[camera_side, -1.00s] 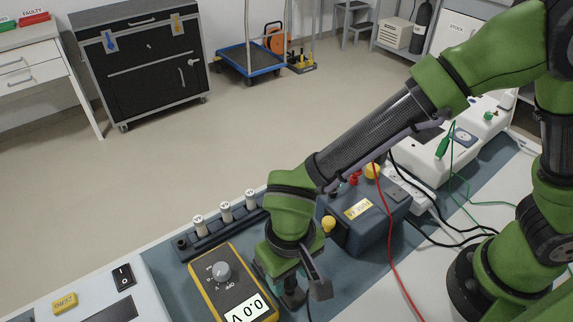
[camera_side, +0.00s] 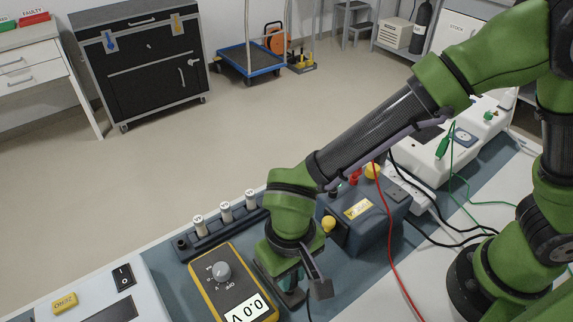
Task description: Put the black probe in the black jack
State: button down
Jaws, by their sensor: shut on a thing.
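My gripper (camera_side: 291,283) points down just right of the yellow multimeter (camera_side: 207,290) and is shut on a dark thing that looks like the black probe. My gripper hides most of it, so its tip and tilt cannot be made out. A thin black lead (camera_side: 308,308) hangs beside the gripper toward the bottom edge. The multimeter has a grey dial (camera_side: 221,271) and its display reads 0.0 V. I cannot make out the black jack; the multimeter's lower end is cut off by the frame.
A dark rail with several white-capped posts (camera_side: 226,212) lies behind the multimeter. A blue-grey box (camera_side: 366,222) with yellow and red fittings stands right of the gripper. A red lead (camera_side: 391,250) crosses the bench. A panel with a black switch (camera_side: 123,277) is at left.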

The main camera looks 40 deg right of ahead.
jog(key=shift+r, duration=2.45)
jog(key=shift+w, duration=0.1)
jog(key=w+d+r+m, duration=0.3)
jog(key=w+d+r, duration=0.1)
jog(key=w+d, duration=0.3)
notch_tip(320, 180, up, 7)
jog(key=m, duration=0.3)
send_over(333, 195)
jog(key=shift+w+d+f, duration=0.1)
jog(key=shift+f, duration=0.95)
jog(key=shift+w+d+f, duration=0.1)
jog(key=shift+w+f, duration=0.05)
jog(key=shift+f, duration=0.95)
jog(key=shift+w+d+f, duration=0.1)
jog(key=shift+f, duration=0.95)
jog(key=shift+f, duration=1)
